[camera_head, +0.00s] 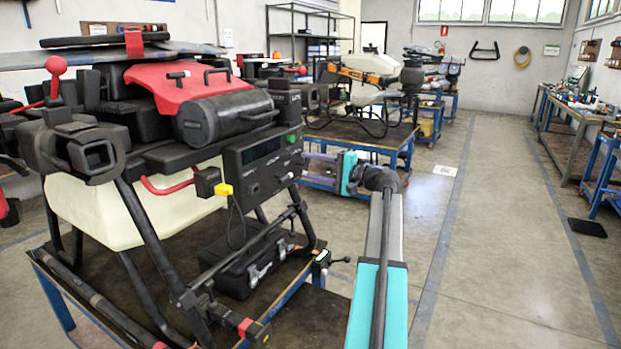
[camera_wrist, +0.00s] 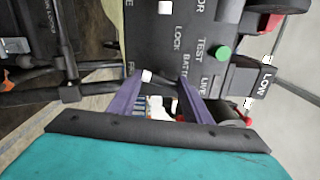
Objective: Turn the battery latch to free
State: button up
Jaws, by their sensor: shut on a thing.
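The drone's dark control panel (camera_wrist: 205,25) fills the top of the wrist view, with labels reading LOCK, TEST, BATT, LIVE and a partly hidden "FR". The battery latch (camera_wrist: 147,75) shows as a small white-tipped part at the panel edge near "FR"; its body is mostly hidden. My gripper (camera_wrist: 161,77) is shut on it, its purple fingers on either side. In the head view my gripper (camera_head: 312,165) reaches from the right to the right end of the panel (camera_head: 262,160); the latch is hidden there.

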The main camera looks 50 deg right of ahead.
jog(key=shift+n+b, duration=1.45)
jog(key=shift+n, duration=0.15)
jog(key=shift+r, duration=0.1)
jog(key=o, duration=1)
jog(key=shift+s, duration=0.1)
jog(key=shift+s, duration=0.1)
jog(key=v, duration=1.3)
jog(key=shift+s+d, duration=0.1)
jog(key=shift+s, duration=0.2)
